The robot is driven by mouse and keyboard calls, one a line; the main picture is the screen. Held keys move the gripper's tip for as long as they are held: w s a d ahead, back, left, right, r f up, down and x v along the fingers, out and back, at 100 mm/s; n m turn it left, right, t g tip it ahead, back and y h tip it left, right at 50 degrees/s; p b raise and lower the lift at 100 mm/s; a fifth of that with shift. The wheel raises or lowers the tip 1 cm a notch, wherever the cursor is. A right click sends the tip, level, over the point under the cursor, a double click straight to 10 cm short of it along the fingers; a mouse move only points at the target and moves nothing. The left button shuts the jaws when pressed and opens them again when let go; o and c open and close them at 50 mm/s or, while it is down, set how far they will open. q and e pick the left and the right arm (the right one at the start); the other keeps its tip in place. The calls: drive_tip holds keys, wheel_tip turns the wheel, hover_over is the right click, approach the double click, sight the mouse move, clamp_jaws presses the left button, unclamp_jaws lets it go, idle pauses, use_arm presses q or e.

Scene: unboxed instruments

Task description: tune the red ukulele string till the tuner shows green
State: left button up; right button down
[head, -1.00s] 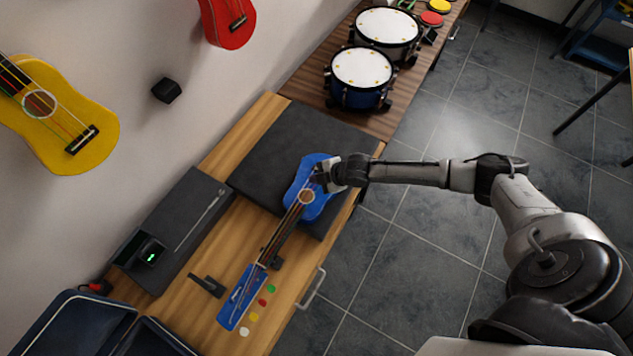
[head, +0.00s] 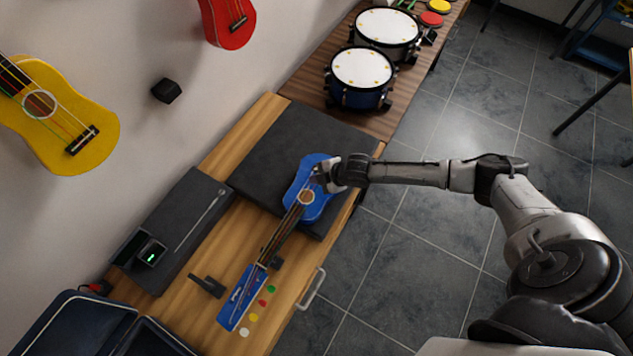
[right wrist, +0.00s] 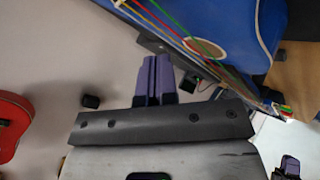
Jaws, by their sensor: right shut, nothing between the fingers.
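The blue ukulele (head: 320,203) lies on the bench, its body on a dark mat and its neck toward the lower left. Its headstock (head: 238,305) has green, red (head: 262,303), yellow and white pegs along its right side. The tuner (head: 150,254) stands on a dark case at left and shows a small green mark. My right gripper (head: 323,180) is over the ukulele body, near the strings. In the right wrist view its fingers (right wrist: 156,72) are together and empty, with the coloured strings and blue body (right wrist: 245,18) close by. Contact with a string cannot be told. My left gripper is not visible.
The dark mat (head: 265,150) covers the bench's far part. A small black stand (head: 207,286) is left of the neck. Drums (head: 361,68) stand on the farther table. Yellow (head: 75,120) and red ukuleles hang on the wall.

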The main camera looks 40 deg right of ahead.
drive_tip(key=shift+f, duration=0.15)
idle(0.5)
drive_tip(key=shift+f, duration=0.3)
idle(0.4)
drive_tip(key=shift+f+b, duration=0.3)
drive_tip(key=shift+b, duration=0.15)
drive_tip(key=shift+r, duration=0.15)
drive_tip(key=shift+r+p, duration=0.55)
drive_tip(key=shift+p, duration=0.1)
drive_tip(key=shift+r, duration=0.1)
drive_tip(key=shift+r, duration=0.1)
